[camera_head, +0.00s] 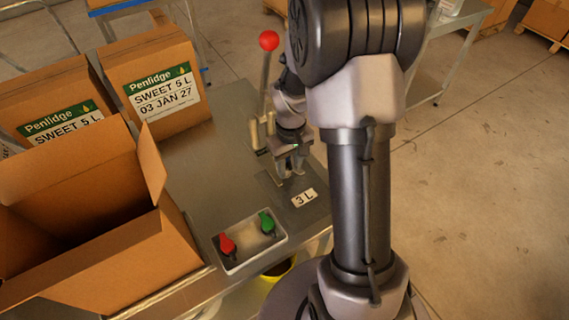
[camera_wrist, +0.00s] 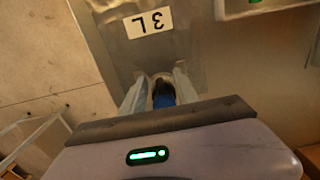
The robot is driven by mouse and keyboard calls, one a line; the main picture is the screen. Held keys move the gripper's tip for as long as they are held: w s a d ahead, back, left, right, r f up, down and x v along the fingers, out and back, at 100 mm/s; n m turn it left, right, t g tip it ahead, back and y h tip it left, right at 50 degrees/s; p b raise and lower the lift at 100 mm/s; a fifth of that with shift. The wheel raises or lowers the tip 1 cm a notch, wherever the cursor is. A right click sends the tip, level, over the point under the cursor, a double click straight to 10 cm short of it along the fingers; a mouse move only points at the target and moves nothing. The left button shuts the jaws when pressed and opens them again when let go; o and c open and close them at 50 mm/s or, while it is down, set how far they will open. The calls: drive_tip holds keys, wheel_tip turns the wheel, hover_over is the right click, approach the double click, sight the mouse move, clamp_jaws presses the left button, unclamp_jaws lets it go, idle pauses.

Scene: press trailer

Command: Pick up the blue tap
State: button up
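The blue tap (camera_wrist: 164,96) shows in the wrist view as a blue part with a dark top, between the two pale fingers of my gripper (camera_wrist: 160,82). My fingers stand on either side of it, and whether they touch it is not clear. In the head view my gripper (camera_head: 291,168) points down over the steel plate, close behind the 3 L label (camera_head: 304,198). The tap cannot be made out there.
A grey tray (camera_head: 249,244) holds a red tap (camera_head: 227,244) and a green tap (camera_head: 267,223). An open carton (camera_head: 150,262) and two labelled Penlidge boxes (camera_head: 156,78) stand at left. A lever with a red knob (camera_head: 268,41) rises behind my gripper. Bare steel bench lies between.

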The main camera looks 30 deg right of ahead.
drive_tip(key=shift+r, duration=0.15)
clamp_jaws()
drive_tip(key=shift+r, duration=0.1)
